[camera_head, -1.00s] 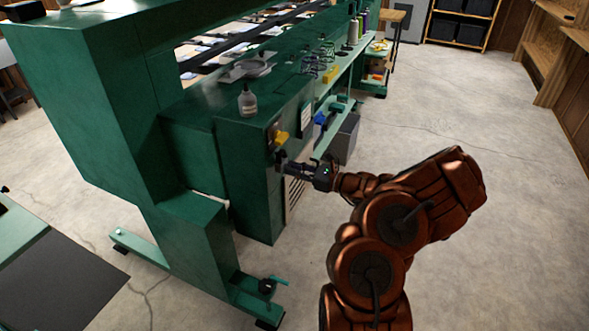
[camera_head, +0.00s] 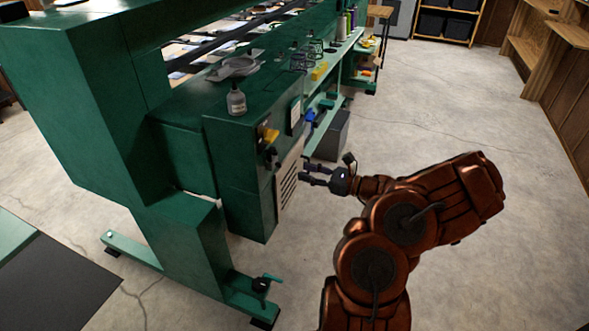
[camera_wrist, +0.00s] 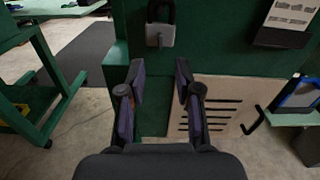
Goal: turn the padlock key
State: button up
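The padlock (camera_wrist: 160,34) hangs on the green machine's end panel, in the upper middle of the wrist view. In the head view a dark shape that looks like the padlock (camera_head: 271,156) sits under a yellow part. My gripper (camera_wrist: 160,80) is open, with its two fingers spread and nothing between them. In the wrist view the padlock lies above and beyond the fingertips, apart from them. In the head view my gripper (camera_head: 305,174) is to the right of the panel and slightly lower than the padlock.
A yellow switch-like part (camera_head: 268,134) is on the panel. A slotted beige plate (camera_head: 289,180) lies below it. A bottle (camera_head: 236,99) stands on the machine top. A grey bin (camera_head: 328,136) stands behind my gripper. The floor at right is clear.

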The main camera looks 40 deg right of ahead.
jog(key=shift+v, duration=2.2)
jog(key=w+a+r+n+g+y, duration=0.2)
jog(key=a+r+n+g+y, duration=0.25)
jog(key=a, duration=0.55)
jog(key=s+a+r+n+g, duration=0.2)
jog(key=a+r+n+g, duration=0.15)
jog(key=a, duration=0.35)
jog(key=s+a+r+n+g+p, duration=0.1)
jog(key=s+a+r+n+g, duration=0.15)
jog(key=a+n, duration=0.35)
jog(key=s+a+r+n+g, duration=0.2)
jog(key=a+n+g, duration=0.15)
jog(key=a, duration=0.45)
jog(key=s+a+n+g+h+p, duration=0.15)
jog(key=s+n+h, duration=0.3)
jog(key=s, duration=0.45)
jog(key=s+a+n+g+h, duration=0.3)
jog(key=s+n+h, duration=0.15)
jog(key=s, duration=0.45)
jog(key=s+d+n+t+h, duration=0.1)
jog(key=s+d+n+h, duration=0.1)
jog(key=s+d+h, duration=0.2)
jog(key=shift+s+d+h, duration=0.35)
jog(key=shift+s+d, duration=0.1)
jog(key=shift+d, duration=0.1)
